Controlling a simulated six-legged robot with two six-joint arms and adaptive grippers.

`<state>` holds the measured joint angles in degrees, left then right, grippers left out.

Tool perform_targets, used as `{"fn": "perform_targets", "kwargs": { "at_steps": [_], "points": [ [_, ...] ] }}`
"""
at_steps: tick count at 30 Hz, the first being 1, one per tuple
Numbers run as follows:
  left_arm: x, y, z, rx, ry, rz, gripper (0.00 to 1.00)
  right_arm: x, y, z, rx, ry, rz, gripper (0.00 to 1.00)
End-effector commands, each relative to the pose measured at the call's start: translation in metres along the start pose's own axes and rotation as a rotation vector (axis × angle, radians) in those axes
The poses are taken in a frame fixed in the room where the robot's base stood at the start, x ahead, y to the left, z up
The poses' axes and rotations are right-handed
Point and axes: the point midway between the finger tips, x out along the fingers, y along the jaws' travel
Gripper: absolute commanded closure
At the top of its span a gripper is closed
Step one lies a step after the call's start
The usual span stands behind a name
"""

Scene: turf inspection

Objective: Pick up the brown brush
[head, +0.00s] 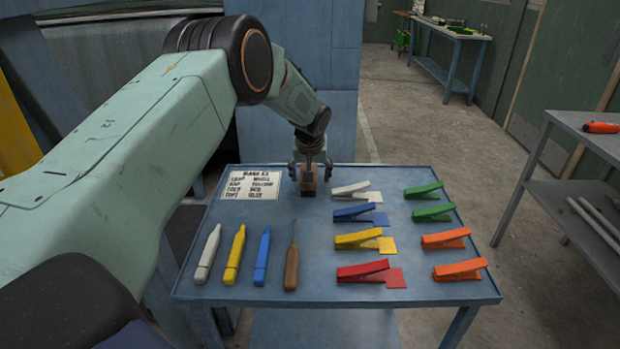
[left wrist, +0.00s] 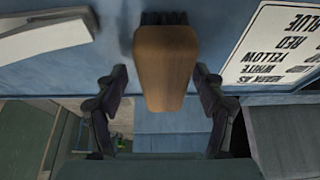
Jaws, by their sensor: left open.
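The brown brush (head: 308,188) is at the back middle of the blue table, with a wooden body and a dark part. In the left wrist view the brush (left wrist: 166,65) shows a tan-brown handle with black bristles at the top edge. My left gripper (head: 309,170) is over the brush, pointing down. In the left wrist view my left gripper (left wrist: 160,105) has one finger on each side of the handle, with gaps visible on both sides. It is open. My right gripper is in neither view.
The blue table (head: 330,292) bears a printed card (head: 251,186), several markers, a wooden-handled tool (head: 291,268) and rows of coloured clips close to the right of the brush, the nearest being a white clip (head: 352,188). A grey shelf (head: 580,180) stands at the right.

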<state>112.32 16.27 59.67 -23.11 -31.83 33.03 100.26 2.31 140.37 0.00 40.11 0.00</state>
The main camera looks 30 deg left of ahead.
Motion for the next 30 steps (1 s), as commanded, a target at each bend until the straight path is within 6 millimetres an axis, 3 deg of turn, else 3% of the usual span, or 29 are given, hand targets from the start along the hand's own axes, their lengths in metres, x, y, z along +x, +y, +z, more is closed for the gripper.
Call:
{"fn": "perform_targets", "kwargs": {
  "at_steps": [25,30],
  "points": [
    [0.0054,-0.0009,0.0018,-0.001,-0.002,-0.001,0.30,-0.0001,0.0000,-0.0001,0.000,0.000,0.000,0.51],
    [0.0053,-0.0008,0.0018,-0.001,-0.002,-0.001,0.43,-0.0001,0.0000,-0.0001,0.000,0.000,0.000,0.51]
  ]
}}
